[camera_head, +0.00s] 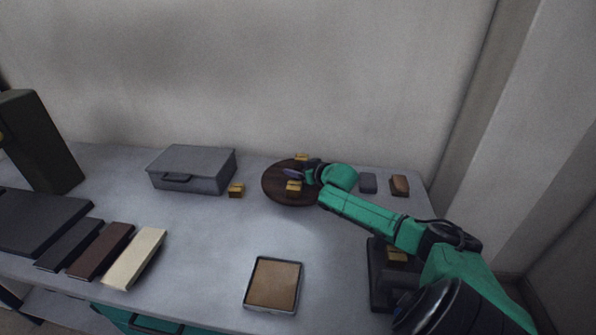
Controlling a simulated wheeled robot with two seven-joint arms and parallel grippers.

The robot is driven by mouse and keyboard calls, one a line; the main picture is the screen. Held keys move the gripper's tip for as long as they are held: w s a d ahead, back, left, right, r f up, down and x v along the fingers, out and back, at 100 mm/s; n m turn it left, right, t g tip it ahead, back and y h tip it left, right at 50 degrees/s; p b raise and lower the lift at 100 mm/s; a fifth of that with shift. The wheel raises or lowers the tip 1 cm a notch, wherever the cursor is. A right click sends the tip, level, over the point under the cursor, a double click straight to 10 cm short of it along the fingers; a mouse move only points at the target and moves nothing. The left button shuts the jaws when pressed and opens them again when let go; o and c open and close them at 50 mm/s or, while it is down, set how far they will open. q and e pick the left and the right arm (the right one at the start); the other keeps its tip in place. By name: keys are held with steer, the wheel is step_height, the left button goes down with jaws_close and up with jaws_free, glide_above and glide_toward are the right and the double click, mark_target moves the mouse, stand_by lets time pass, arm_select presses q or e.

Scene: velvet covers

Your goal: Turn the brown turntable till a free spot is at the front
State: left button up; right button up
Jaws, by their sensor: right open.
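The brown turntable (276,187) is a round dark disc towards the back of the table, right of centre. A gold block (293,187) stands near its middle front, and another gold block (301,157) shows at its back edge. A small purplish piece (291,174) lies between them, partly hidden. My right gripper (310,175) is at the turntable's right side, over or at its edge; whether it touches is too small to tell. It is open. My right arm hides part of the turntable's right rim. My left gripper is not in view.
A grey lidded box (193,168) and a gold block (236,190) stand left of the turntable. A dark block (368,183) and a brown block (399,186) lie to its right. A tan-topped tray (273,284) lies in front. Flat slabs (100,250) lie at left.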

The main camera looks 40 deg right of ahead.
jaws_close()
stand_by(1.4)
